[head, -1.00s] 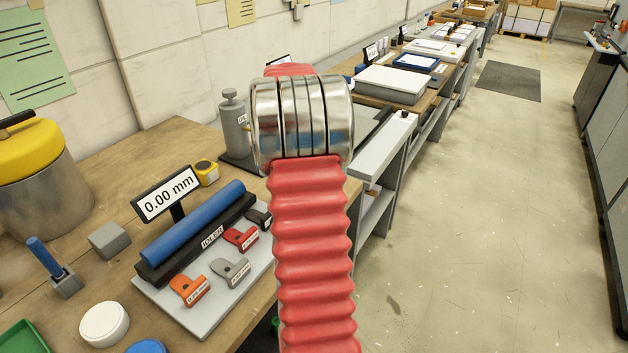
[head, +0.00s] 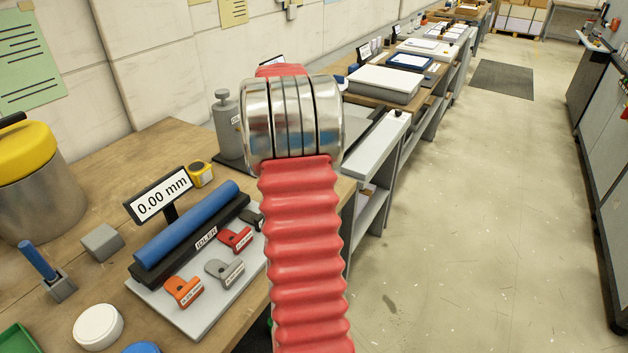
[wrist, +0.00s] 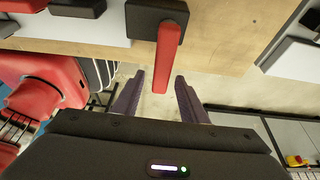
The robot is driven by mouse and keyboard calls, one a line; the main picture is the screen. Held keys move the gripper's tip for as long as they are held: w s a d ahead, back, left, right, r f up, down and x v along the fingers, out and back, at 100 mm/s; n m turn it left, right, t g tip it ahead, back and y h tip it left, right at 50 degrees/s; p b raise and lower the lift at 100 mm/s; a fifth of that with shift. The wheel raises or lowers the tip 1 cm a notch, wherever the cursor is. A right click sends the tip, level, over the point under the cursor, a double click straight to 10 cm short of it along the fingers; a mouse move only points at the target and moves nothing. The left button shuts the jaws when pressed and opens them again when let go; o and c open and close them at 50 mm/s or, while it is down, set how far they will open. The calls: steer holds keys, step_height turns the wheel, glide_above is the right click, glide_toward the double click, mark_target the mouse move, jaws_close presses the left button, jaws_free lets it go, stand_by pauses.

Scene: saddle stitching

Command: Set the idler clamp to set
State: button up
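The idler is a blue roller (head: 187,226) on a black bar labelled IDLER, mounted on a light grey plate (head: 200,318) on the bench. Orange (head: 183,291), grey (head: 225,271) and red (head: 236,240) tabs sit on the plate; a dark one is partly behind my arm. In the wrist view a red lever (wrist: 167,60) on a black block (wrist: 150,18) points out past the bench edge; it looks like the clamp lever, but I read no label. My gripper (wrist: 159,76) is open, with the lever's end between its fingertips in this view; contact cannot be told. The head view hides the gripper.
A display (head: 160,195) behind the roller reads 0.00 mm. A grey weight-like cylinder (head: 228,125), yellow tape measure (head: 200,174), grey block (head: 102,243) and white disc (head: 98,325) stand around. The floor (head: 450,220) right of the bench is clear.

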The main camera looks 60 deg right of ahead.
steer(key=v, duration=1.3)
steer(key=shift+w+r, duration=0.2)
steer(key=shift+r, duration=0.1)
stand_by(0.4)
